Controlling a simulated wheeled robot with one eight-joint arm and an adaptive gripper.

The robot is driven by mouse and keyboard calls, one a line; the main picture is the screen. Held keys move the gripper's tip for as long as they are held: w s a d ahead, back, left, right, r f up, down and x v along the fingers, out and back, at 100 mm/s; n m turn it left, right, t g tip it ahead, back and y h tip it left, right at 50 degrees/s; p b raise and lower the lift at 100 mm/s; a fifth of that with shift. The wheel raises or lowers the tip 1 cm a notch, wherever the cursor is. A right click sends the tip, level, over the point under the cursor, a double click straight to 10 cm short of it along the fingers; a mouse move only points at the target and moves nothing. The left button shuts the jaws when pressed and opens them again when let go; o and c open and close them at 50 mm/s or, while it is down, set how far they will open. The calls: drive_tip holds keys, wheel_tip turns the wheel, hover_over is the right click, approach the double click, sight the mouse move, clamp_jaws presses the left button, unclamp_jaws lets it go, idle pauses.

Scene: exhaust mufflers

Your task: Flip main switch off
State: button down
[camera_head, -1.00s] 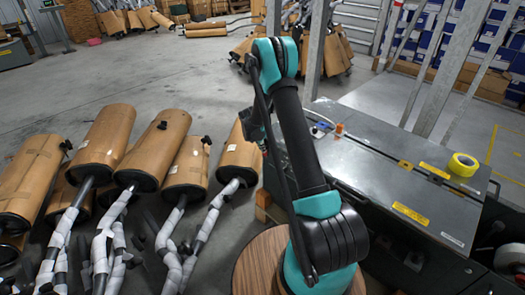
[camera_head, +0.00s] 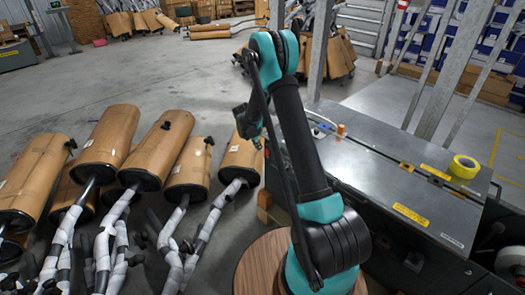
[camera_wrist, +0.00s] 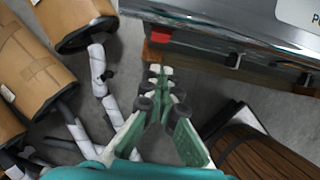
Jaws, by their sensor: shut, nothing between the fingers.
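A small red part (camera_wrist: 160,36) shows on the lower side of the grey machine in the wrist view. It may be the main switch, but it is too small to tell its position. My gripper (camera_wrist: 159,76) has its green fingers closed together at the tips and holds nothing. Its tips point toward the machine's side, below the red part in the picture and apart from it. In the head view my arm's end is beside the machine (camera_head: 400,190), and the fingers cannot be made out there.
Several brown-wrapped mufflers (camera_head: 108,142) with white-wrapped pipes stand to the left. A round wooden top (camera_head: 262,265) is by my arm's base. Yellow tape (camera_head: 463,166) lies on the machine top. Metal posts (camera_head: 319,50) rise behind. Open floor lies at the back left.

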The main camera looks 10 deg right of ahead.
wheel_tip(320, 180, up, 8)
drive_tip(key=shift+s+a+f, duration=0.15)
drive_tip(key=shift+s+a, duration=0.15)
drive_tip(key=shift+a, duration=0.1)
drive_tip(key=s+d+r+m+y, duration=0.1)
drive_tip(key=s+d+r+m, duration=0.2)
drive_tip(key=s+r+m, duration=0.45)
drive_tip(key=s+d+r+m+y, duration=0.1)
drive_tip(key=s+d+r+m, duration=0.3)
drive_tip(key=s, duration=0.7)
drive_tip(key=s+f+m+t+y, duration=0.1)
drive_tip(key=s+f+m, duration=0.1)
drive_tip(key=s+m, duration=1.1)
drive_tip(key=s, duration=0.9)
drive_tip(key=shift+s+f+m+t, duration=0.15)
drive_tip(key=shift+f+m+t, duration=0.2)
drive_tip(key=shift+f+t, duration=0.05)
